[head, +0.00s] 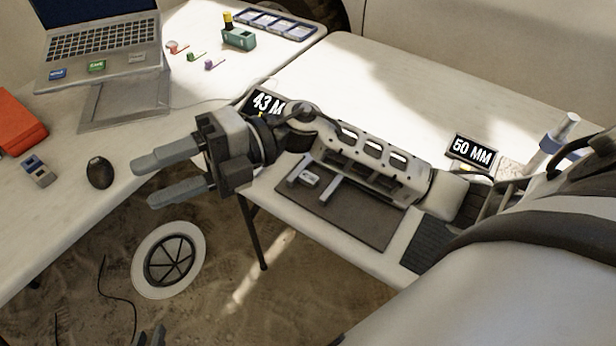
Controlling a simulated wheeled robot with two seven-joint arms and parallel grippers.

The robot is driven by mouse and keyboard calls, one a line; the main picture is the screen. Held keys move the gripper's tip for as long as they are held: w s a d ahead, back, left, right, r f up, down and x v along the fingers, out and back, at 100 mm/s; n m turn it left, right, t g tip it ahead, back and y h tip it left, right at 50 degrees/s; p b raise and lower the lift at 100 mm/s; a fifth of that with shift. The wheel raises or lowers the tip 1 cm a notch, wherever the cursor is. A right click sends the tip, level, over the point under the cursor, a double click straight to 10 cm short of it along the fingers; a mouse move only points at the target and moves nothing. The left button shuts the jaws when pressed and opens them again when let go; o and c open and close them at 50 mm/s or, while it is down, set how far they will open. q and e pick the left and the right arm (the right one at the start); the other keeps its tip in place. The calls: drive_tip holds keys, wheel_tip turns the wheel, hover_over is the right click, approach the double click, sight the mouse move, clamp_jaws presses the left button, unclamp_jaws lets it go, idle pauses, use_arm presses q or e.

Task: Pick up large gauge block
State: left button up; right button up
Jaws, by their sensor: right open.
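My right gripper (146,183) is open and empty, its two grey fingers pointing left over the gap between the tables. My right arm crosses the front table and hides part of it. On the dark mat (365,228) below the arm lie a small light block (310,178) and a pale metal bar (330,190). I cannot tell for sure which is the large gauge block.
A "43 MM" display (265,101) and a "50 MM" display (472,152) stand on the table. A laptop (103,45), black mouse (99,172), red case (18,122) and teal holder (238,39) are on the left table. A round white-rimmed object (142,275) lies on the sandy floor.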

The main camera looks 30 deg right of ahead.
wheel_tip(320, 180, down, 5)
drive_tip(key=d+n+g+h+b, duration=0.1)
drive_tip(key=d+n+g+h, duration=0.2)
drive_tip(key=n+h, duration=0.15)
drive_tip(key=t+h+b, duration=0.3)
drive_tip(key=h+b, duration=0.1)
drive_tip(key=h, duration=1.1)
hover_over(309, 177)
drive_tip(key=shift+m, duration=0.25)
drive_tip(key=f, duration=1.1)
drive_tip(key=shift+a, duration=0.2)
drive_tip(key=shift+d+f, duration=0.2)
drive_tip(key=shift+f, duration=2.8)
use_arm(q)
drive_tip(key=f, duration=0.1)
drive_tip(key=d+f, duration=0.1)
drive_tip(key=shift+w+f+h, duration=0.2)
drive_tip(key=shift+f+h, duration=0.1)
use_arm(e)
drive_tip(key=shift+c, duration=0.4)
clamp_jaws()
